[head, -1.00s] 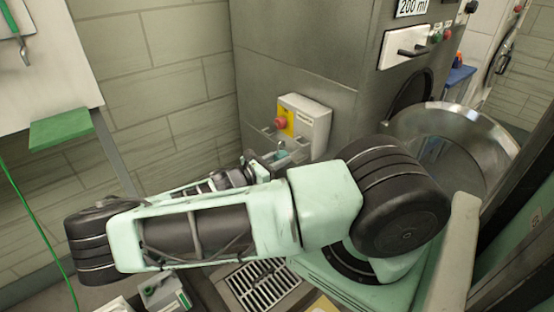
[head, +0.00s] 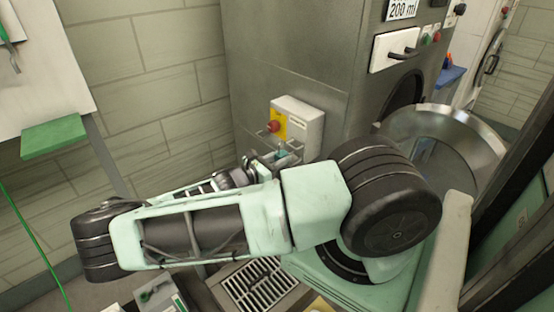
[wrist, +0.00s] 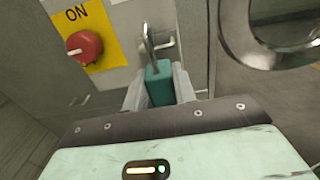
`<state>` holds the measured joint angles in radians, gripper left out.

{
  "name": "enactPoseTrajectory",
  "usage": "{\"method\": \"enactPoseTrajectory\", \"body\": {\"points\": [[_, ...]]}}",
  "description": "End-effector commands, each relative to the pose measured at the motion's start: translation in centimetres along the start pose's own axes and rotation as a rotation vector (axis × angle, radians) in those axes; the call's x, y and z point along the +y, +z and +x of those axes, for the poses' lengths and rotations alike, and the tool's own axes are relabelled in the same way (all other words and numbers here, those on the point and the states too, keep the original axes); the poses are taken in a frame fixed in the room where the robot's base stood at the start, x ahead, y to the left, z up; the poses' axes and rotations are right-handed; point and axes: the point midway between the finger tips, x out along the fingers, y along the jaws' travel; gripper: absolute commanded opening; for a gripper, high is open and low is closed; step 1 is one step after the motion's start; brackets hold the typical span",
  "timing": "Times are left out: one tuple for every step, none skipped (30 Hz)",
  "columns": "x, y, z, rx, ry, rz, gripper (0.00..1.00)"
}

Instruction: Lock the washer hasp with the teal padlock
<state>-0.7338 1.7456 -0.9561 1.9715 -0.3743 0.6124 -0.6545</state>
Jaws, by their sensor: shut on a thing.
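The teal padlock (wrist: 158,87) is upright between the fingers of my gripper (wrist: 160,92) in the wrist view, and the gripper is shut on it. Its metal shackle (wrist: 149,42) points up beside a small metal loop (wrist: 166,44) on the grey wall of the machine. I cannot tell whether the shackle passes through this loop or is closed. In the head view the padlock shows as a small teal patch (head: 282,148) at my gripper (head: 278,155), just below the switch box. My arm partly hides this area. The washer (head: 290,60) stands behind.
A switch box (head: 298,122) with a red knob (wrist: 84,46) on a yellow plate is close to the left of the padlock. A large metal ring (wrist: 237,40) is at the upper right in the wrist view. The round washer door (head: 455,130) hangs open at right.

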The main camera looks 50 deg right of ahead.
Motion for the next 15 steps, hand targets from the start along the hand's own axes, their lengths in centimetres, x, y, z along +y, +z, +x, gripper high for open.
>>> {"method": "enactPoseTrajectory", "body": {"points": [[0.0, 0.1, 0.2, -0.001, -0.001, 0.000, 0.00], [0.0, 0.1, 0.3, -0.001, -0.001, 0.000, 0.00], [0.0, 0.1, 0.4, -0.001, -0.001, 0.000, 0.00], [0.0, 0.1, 0.5, -0.001, -0.001, 0.000, 0.00], [0.0, 0.1, 0.6, -0.001, -0.001, 0.000, 0.00], [0.0, 0.1, 0.7, -0.001, -0.001, -0.001, 0.00], [0.0, 0.1, 0.8, -0.001, -0.001, -0.001, 0.00], [0.0, 0.1, 0.9, -0.001, -0.001, -0.001, 0.00], [0.0, 0.1, 1.0, -0.001, -0.001, -0.001, 0.00], [0.0, 0.1, 1.1, -0.001, -0.001, -0.001, 0.00], [0.0, 0.1, 1.1, -0.001, -0.001, -0.001, 0.00], [0.0, 0.1, 1.3, -0.001, -0.001, -0.001, 0.00], [0.0, 0.1, 1.3, -0.001, -0.001, -0.001, 0.00], [0.0, 0.1, 1.4, -0.001, -0.001, -0.001, 0.00], [0.0, 0.1, 1.5, -0.001, -0.001, -0.001, 0.00]]}}
